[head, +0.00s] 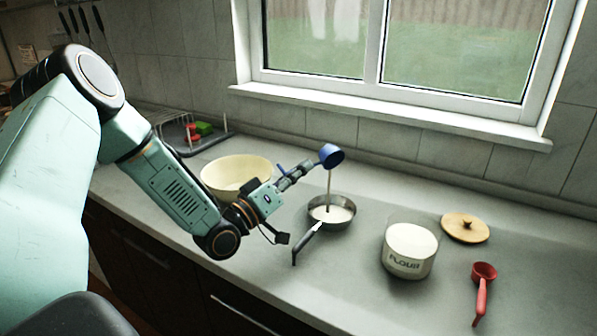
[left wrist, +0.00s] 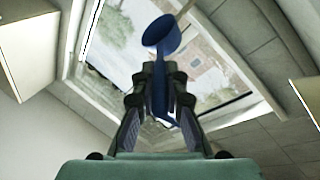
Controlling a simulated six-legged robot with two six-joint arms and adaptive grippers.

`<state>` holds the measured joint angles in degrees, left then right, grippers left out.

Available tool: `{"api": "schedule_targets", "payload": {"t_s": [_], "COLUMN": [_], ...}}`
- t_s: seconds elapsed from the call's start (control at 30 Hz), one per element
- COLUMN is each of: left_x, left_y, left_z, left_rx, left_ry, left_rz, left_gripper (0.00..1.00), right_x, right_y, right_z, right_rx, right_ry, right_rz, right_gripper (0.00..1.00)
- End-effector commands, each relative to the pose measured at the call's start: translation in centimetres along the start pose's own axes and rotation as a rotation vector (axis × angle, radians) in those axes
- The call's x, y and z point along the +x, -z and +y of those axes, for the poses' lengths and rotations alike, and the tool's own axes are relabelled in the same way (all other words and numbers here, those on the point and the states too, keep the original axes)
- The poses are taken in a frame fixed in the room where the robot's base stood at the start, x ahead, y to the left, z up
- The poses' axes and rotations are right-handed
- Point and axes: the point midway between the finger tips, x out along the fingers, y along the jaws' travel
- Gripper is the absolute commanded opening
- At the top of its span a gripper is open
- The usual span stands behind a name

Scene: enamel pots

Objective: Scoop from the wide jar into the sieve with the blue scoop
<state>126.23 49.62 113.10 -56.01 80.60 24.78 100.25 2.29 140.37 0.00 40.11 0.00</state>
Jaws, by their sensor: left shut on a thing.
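My left gripper (head: 302,171) is shut on the handle of the blue scoop (head: 331,156). It holds the scoop in the air above the sieve, with the cup tipped. The scoop also shows in the left wrist view (left wrist: 162,34), its handle between the fingers (left wrist: 158,100). A thin pale stream falls from the cup into the sieve (head: 350,222), a round metal pan shape with a dark handle pointing toward the front. Pale powder lies inside it. The wide jar (head: 407,267), marked FLOUR, stands open to the right, with white contents near its rim. My right gripper is not in view.
A cream bowl (head: 222,180) stands behind my left forearm. A wooden lid (head: 465,228) and a red scoop (head: 482,289) lie right of the jar. A rack (head: 186,146) with red and green items is at the back left. The counter's right front is clear.

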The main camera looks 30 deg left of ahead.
Motion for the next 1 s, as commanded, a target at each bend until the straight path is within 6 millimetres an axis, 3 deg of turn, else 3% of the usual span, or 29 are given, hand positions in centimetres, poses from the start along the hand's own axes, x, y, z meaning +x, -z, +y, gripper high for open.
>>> {"api": "schedule_targets", "payload": {"t_s": [0.5,1.0], "left_x": [0.3,0.3], "left_y": [1.1,0.9], "left_z": [0.8,0.7], "left_rx": [-0.401,-0.425], "left_ry": [0.145,0.155], "left_rz": [-0.023,-0.024], "left_gripper": [0.0,0.0], "right_x": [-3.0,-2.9], "right_y": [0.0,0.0], "right_z": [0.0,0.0], "right_rx": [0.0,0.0], "right_ry": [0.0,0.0], "right_rz": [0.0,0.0], "right_gripper": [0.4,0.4]}}
